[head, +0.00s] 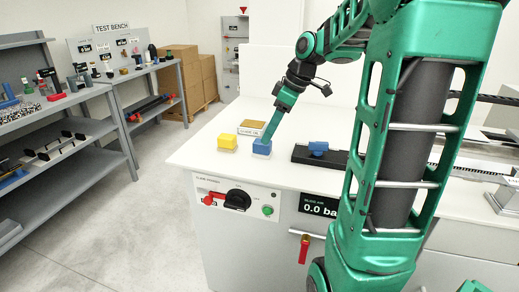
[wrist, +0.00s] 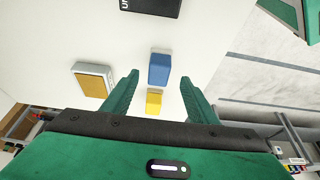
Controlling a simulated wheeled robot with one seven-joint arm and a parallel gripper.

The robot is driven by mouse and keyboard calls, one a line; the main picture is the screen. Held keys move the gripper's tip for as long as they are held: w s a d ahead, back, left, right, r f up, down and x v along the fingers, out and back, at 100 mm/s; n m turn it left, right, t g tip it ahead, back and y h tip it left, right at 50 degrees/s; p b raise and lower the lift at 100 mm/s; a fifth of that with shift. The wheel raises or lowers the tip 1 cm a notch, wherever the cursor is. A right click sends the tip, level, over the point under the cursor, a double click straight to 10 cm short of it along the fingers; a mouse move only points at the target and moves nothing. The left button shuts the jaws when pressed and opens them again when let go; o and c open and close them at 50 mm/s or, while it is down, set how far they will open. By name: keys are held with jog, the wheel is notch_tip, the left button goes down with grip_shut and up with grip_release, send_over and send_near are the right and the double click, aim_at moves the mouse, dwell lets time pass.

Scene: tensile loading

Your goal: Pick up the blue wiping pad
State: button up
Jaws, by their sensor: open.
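The blue wiping pad (head: 262,148) is a small block on the white bench top (head: 200,155). In the wrist view the blue pad (wrist: 160,68) shows in the gap between my fingertips. My gripper (head: 267,137) points down at the pad from above. In the wrist view my gripper (wrist: 159,82) has its two green fingers spread, one on each side of the pad, with nothing held. Whether the fingertips are level with the pad or still above it I cannot tell.
A yellow block (head: 227,142) stands close to the blue pad, left of it. A tan-topped tray (head: 252,127) lies behind. A black fixture with a blue part (head: 318,149) is to the right. The bench front carries a control panel (head: 236,198).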

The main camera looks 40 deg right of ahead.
aim_at(262, 148)
jog(key=shift+w+x, duration=0.2)
jog(key=shift+x, duration=1.35)
jog(key=shift+w+x, duration=0.2)
jog(key=shift+x, duration=1.3)
jog(key=shift+a+r, duration=0.1)
jog(key=shift+r, duration=0.05)
jog(key=c, duration=1.1)
